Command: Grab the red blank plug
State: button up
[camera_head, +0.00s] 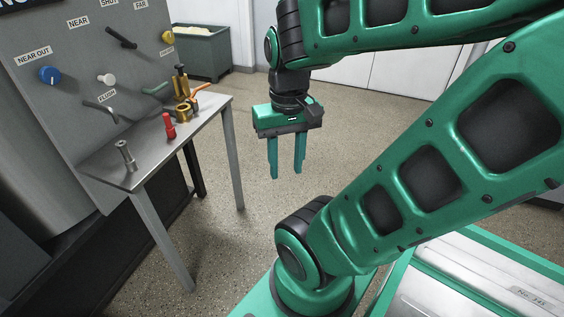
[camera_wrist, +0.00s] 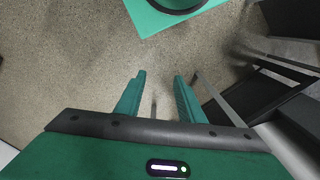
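The red blank plug (camera_head: 170,126) stands upright on the small grey metal table (camera_head: 135,168) in the head view, near the table's middle. My gripper (camera_head: 285,176) hangs fingers down over open floor, to the right of the table and apart from the plug. Its two teal fingers are spread with nothing between them. The plug cannot be made out in the wrist view.
Beside the plug stand a brass fitting (camera_head: 187,108) and a silver metal plug (camera_head: 126,156). A grey panel (camera_head: 75,85) with knobs rises behind the table. A grey bin (camera_head: 203,52) stands at the back. The floor between table and gripper is clear.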

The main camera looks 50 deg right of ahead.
aim_at(170, 130)
jog(key=k, duration=1.3)
jog(key=z, duration=0.2)
jog(key=i, duration=0.8)
jog(key=z, duration=0.65)
jog(key=i, duration=1.15)
jog(key=z, duration=0.2)
